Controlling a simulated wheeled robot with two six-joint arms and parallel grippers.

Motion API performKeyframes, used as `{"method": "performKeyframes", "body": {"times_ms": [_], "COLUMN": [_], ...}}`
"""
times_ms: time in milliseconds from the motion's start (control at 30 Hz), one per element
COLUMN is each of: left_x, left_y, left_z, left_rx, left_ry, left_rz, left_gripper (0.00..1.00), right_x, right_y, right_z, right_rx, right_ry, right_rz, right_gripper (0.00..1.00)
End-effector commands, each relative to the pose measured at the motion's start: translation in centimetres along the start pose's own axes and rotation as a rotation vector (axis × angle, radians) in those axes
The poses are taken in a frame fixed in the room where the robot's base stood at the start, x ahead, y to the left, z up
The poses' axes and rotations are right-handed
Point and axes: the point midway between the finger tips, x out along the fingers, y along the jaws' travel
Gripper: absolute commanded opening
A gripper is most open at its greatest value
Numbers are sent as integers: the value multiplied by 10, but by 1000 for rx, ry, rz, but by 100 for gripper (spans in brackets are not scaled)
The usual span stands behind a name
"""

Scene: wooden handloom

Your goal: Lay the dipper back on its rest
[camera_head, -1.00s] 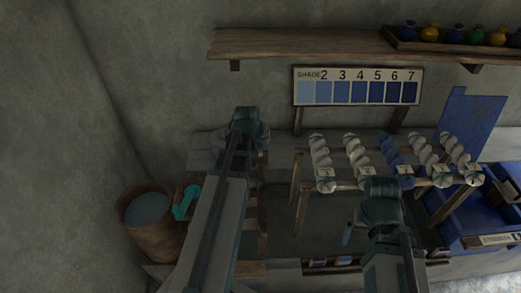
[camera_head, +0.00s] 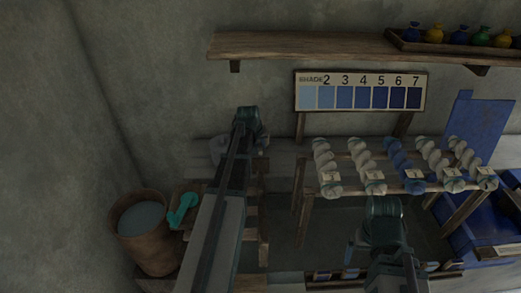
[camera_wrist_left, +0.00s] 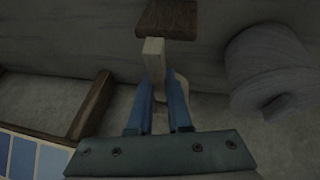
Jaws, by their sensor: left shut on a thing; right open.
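My left gripper (camera_wrist_left: 162,95) is shut on a pale wooden piece (camera_wrist_left: 153,58), gripped between its two blue fingers. A dark brown block (camera_wrist_left: 168,20) shows at the far end of this piece; I cannot tell whether they are joined. The piece may be the dipper's handle; no bowl is clearly visible. In the head view my left gripper (camera_head: 246,128) is over the back of the bench, its fingers hidden by the arm. A teal object (camera_head: 182,210) lies on a small wooden stand beside the bucket (camera_head: 142,222); I cannot tell whether it is the rest. My right gripper (camera_head: 384,225) is open, its fingers mostly hidden.
A rack (camera_head: 303,205) with several twisted skeins (camera_head: 400,160) stands right of my left arm. A shade card (camera_head: 360,91) stands behind it. A shelf (camera_head: 300,45) overhangs the back. A grey roll (camera_wrist_left: 268,65) is close beside my left gripper. Blue bins (camera_head: 480,225) are at the right.

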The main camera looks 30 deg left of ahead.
Motion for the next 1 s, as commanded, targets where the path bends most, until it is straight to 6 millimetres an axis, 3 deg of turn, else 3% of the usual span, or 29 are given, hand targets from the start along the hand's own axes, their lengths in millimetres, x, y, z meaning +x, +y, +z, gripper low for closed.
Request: {"method": "performKeyframes", "body": {"times_ms": [167,300,700,733,900,1000], "left_x": [23,34,38,38,38,38], "left_y": [-3,-6,-7,-7,-7,-7], "left_z": [-11,-1,0,0,0,0], "left_rx": [0,0,0,0,0,0], "left_ry": [0,0,0,0,0,0], "left_rz": [0,0,0,0,0,0], "left_gripper": [0,0,0,19,49,52], "right_x": [17,32,35,35,36,36], "right_y": [-2,-3,-3,-3,-3,-3], "right_z": [-1,-2,-2,-2,-2,-2], "right_rx": [0,0,0,0,0,0], "right_ry": [0,0,0,0,0,0], "right_rz": [0,0,0,0,0,0], "right_gripper": [100,100,100,100,100,100]}}
